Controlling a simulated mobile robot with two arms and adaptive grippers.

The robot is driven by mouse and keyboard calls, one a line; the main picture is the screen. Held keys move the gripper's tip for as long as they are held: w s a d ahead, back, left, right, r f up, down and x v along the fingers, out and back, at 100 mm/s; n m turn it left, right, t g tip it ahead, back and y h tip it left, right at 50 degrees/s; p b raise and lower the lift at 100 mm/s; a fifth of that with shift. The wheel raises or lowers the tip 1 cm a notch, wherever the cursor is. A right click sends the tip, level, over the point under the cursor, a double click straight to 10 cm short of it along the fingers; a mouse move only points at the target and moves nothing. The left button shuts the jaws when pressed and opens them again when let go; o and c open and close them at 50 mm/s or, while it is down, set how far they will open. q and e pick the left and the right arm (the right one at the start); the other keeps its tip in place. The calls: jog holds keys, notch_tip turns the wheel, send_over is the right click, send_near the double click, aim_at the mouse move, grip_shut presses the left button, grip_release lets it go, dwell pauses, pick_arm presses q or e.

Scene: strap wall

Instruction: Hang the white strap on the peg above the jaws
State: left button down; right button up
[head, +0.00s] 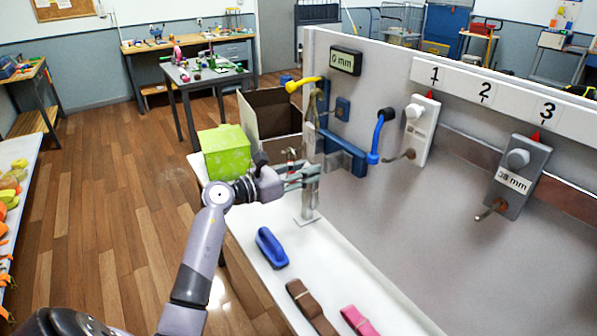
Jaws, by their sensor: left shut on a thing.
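My left gripper (312,175) reaches in from the left, in front of the blue jaws (345,155) on the wall. It is shut on what looks like the white strap (308,204), which hangs below the fingers close to the white bench. A tan peg (315,98) sticks out above the jaws, just under a yellow lever (303,84), higher than the gripper. The strap is apart from this peg. My right gripper is not in view.
A blue handle (380,135) and two numbered hook plates, white (422,130) and grey (520,175), are on the wall to the right. Blue (271,247), brown (310,306) and pink (358,320) straps lie on the bench.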

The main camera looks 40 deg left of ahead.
pick_arm(q)
jog(key=shift+w+d, duration=0.2)
jog(key=shift+w, duration=0.3)
jog(key=shift+w+d, duration=0.2)
jog(key=shift+w, duration=0.3)
jog(key=shift+w+d+f+b, duration=0.2)
jog(key=shift+w+f+b, duration=0.3)
jog(key=shift+f+b, duration=0.2)
jog(key=shift+w, duration=0.1)
jog(key=c, duration=1.3)
grip_release()
jog(key=shift+o, duration=0.7)
jog(key=shift+f, duration=0.15)
